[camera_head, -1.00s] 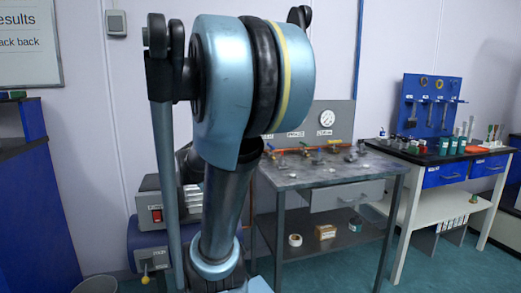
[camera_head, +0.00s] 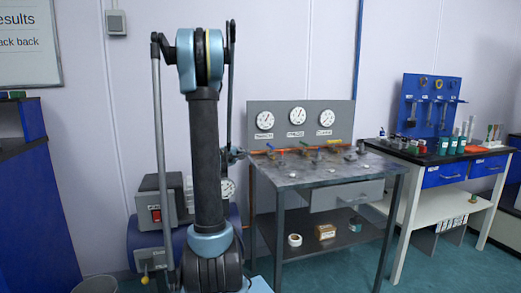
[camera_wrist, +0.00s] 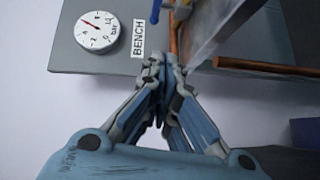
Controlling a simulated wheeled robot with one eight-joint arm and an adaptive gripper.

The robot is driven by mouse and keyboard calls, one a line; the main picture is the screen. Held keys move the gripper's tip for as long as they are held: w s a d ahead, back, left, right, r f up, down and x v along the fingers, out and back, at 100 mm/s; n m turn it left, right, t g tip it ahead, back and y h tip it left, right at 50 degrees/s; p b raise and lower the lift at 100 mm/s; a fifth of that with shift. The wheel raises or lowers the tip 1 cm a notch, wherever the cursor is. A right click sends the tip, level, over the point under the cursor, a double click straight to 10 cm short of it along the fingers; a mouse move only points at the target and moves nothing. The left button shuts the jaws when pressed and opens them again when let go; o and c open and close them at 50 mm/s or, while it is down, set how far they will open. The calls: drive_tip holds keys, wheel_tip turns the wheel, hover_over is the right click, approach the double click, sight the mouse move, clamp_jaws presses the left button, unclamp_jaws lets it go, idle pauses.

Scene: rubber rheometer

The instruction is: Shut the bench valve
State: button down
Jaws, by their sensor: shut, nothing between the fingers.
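In the wrist view a blue valve handle (camera_wrist: 155,12) shows at the top edge, beyond my fingertips and beside a copper pipe (camera_wrist: 172,42). A "BENCH" label (camera_wrist: 138,38) and a round gauge (camera_wrist: 97,32) with a red needle are on the grey panel beside it. My gripper (camera_wrist: 163,62) is shut and empty, its tips close to the pipe in the picture; contact cannot be told. In the head view several small valves (camera_head: 305,152) line the back of the metal bench (camera_head: 330,170). My gripper (camera_head: 236,155) is small there, near the bench's left end.
The grey panel (camera_head: 345,115) with three gauges stands behind the valves. The bench's lower shelf holds a white roll (camera_head: 295,240) and a small box (camera_head: 325,231). A grey machine (camera_head: 150,210) stands left of the bench. A white table (camera_head: 420,190) with tools stands right.

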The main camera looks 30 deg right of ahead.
sight(271, 148)
drive_tip(key=shift+w+d+f+n+t+h, duration=0.2)
drive_tip(key=shift+w+d+n+t, duration=0.15)
drive_tip(key=shift+w+d, duration=0.3)
drive_tip(key=shift+w+d+f+n+t+h, duration=0.2)
drive_tip(key=shift+w+d+n, duration=0.25)
drive_tip(key=shift+w, duration=0.3)
drive_tip(key=x, duration=0.9)
drive_tip(key=shift+w+d, duration=0.1)
drive_tip(key=shift+d, duration=1.35)
drive_tip(key=shift+s+d, duration=0.35)
drive_tip(key=shift+d, duration=0.55)
drive_tip(key=shift+w+a+g, duration=0.2)
drive_tip(key=shift+g, duration=0.05)
